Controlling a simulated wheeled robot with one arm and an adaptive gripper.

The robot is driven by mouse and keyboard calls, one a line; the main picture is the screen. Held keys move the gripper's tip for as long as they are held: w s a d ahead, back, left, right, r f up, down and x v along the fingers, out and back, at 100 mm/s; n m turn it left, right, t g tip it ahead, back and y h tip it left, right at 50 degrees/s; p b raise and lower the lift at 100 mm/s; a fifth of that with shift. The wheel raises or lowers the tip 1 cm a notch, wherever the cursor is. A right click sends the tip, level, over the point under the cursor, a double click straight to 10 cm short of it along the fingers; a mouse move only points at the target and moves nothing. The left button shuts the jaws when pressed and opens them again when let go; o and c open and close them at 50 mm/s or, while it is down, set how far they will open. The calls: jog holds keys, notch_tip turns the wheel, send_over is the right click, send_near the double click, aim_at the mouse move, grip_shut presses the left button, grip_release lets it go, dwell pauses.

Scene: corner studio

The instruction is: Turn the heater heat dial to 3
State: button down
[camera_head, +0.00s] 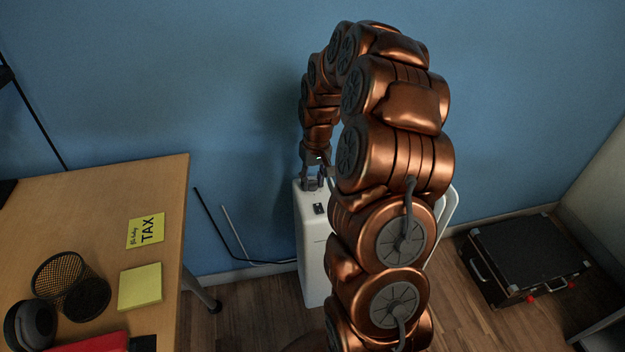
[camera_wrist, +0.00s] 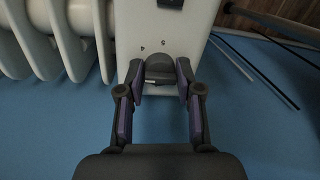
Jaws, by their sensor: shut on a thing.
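The white heater (camera_head: 312,250) stands against the blue wall, partly hidden behind my arm. My gripper (camera_head: 314,184) points down onto the heater's top panel. In the wrist view, my gripper (camera_wrist: 160,75) is shut on the dark heat dial (camera_wrist: 160,66), with one fingertip on each side of it. Small marks that look like 4 and 5 show on the panel beside the dial; the other marks are hidden. I cannot tell which number the dial points to. A dark switch (camera_head: 320,208) sits on the same panel, apart from the dial.
A wooden desk (camera_head: 95,205) with yellow notes (camera_head: 140,286) and a mesh cup (camera_head: 58,278) stands at the left. A black case (camera_head: 525,255) lies on the floor at the right.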

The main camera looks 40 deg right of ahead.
jog(key=shift+w+d+r, duration=0.1)
jog(key=shift+d, duration=0.05)
jog(key=c, duration=0.8)
grip_release()
jog(key=r, duration=1.1)
jog(key=shift+s+d+r, duration=0.2)
jog(key=shift+d+r, duration=0.2)
